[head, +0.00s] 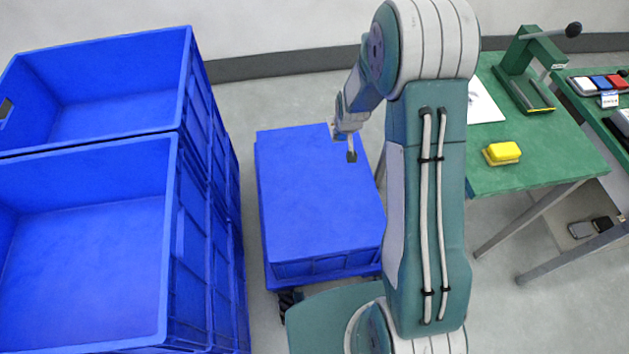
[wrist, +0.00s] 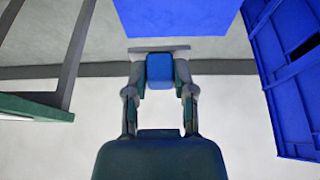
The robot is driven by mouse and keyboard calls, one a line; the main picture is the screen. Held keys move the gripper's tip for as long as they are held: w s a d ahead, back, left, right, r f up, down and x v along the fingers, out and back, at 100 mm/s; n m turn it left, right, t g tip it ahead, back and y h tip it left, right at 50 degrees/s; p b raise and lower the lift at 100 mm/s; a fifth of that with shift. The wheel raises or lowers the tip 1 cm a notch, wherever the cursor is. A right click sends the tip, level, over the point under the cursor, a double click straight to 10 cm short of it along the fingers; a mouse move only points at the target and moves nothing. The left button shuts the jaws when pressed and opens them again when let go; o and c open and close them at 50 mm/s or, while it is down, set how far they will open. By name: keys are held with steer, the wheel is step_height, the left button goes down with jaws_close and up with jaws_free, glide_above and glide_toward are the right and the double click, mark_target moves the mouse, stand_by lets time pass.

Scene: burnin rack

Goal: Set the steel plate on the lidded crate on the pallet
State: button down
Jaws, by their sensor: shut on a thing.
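The lidded crate (head: 315,190) is blue with a flat, bare lid, and sits low on the floor in the middle of the head view. A blue rim of the pallet (head: 330,278) shows beneath it. My gripper (head: 349,132) shows small over the crate's far right edge. In the wrist view my gripper (wrist: 160,85) is shut on a blue block. A thin grey strip, apparently the steel plate (wrist: 160,48) nearly edge-on, lies just beyond the block. The crate (wrist: 175,15) shows past the plate. The plate's height above the lid cannot be told.
Stacked open blue crates (head: 85,250) stand left of the lidded crate. A green table (head: 540,165) at the right holds a yellow block (head: 502,152) and a green lever press (head: 525,75). Another bench (head: 590,90) stands at far right. Grey floor is free behind the crate.

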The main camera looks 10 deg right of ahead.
steer(key=s+d+f, duration=0.2)
steer(key=s+f, duration=0.5)
steer(key=f, duration=0.4)
steer(key=s+d+f, duration=0.3)
steer(key=s+f, duration=0.4)
steer(key=f, duration=0.4)
glide_above(323, 207)
steer(key=s, duration=0.2)
steer(key=f, duration=1)
steer(key=shift+w, duration=0.2)
steer(key=shift+w+f, duration=0.1)
steer(key=shift+f, duration=1.55)
steer(key=shift+c, duration=2.3)
jaws_free()
